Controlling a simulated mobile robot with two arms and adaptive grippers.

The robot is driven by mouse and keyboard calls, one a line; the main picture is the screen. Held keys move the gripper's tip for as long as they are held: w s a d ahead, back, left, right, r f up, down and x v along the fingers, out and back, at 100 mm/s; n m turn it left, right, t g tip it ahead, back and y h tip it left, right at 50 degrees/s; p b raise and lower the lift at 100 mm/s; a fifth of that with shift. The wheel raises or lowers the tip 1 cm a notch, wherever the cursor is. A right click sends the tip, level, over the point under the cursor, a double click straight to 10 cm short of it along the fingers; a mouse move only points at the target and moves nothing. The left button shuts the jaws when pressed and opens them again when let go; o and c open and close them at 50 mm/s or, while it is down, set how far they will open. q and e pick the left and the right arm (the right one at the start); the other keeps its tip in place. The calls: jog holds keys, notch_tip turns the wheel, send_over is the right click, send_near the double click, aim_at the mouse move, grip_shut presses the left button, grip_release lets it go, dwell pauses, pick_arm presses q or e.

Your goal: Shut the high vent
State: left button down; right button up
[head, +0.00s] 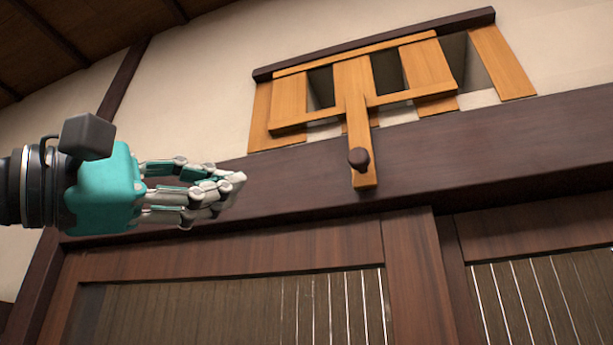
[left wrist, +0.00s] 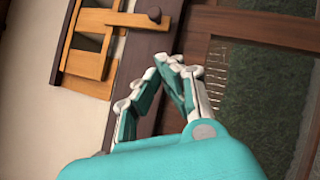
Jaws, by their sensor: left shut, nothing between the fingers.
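The high vent (head: 430,68) is a set of light wooden slats in the wall above a dark beam, with dark gaps showing between slats, so it stands at least partly open. A lighter sliding frame carries a central slat (head: 355,90) that hangs down over the beam and ends in a dark round knob (head: 358,158). My left gripper (head: 238,180) is shut and empty, left of the knob and apart from it. In the left wrist view the vent (left wrist: 92,45) and knob (left wrist: 154,14) show beyond the fingertips (left wrist: 174,62). My right gripper is out of view.
A dark wooden beam (head: 480,140) runs across below the vent. Under it are sliding doors with slatted panels (head: 240,310). A dark rail (head: 375,42) borders the vent's top. The space between my left gripper and the knob looks clear.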

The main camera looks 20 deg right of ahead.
pick_arm(q)
jog(key=p+x, duration=0.2)
jog(key=x, duration=0.2)
jog(key=s+p+x, duration=0.1)
jog(key=p+x, duration=0.2)
jog(key=x, duration=0.1)
jog(key=s+r+p+x, duration=0.1)
jog(key=p+x, duration=0.1)
jog(key=x, duration=0.3)
jog(key=shift+s+d, duration=0.25)
jog(key=shift+d, duration=0.1)
jog(key=s+d+b, duration=0.2)
jog(key=d, duration=0.1)
jog(key=s+d+b, duration=0.1)
jog(key=d, duration=0.1)
jog(key=shift+s+d, duration=0.2)
jog(key=shift+s, duration=0.2)
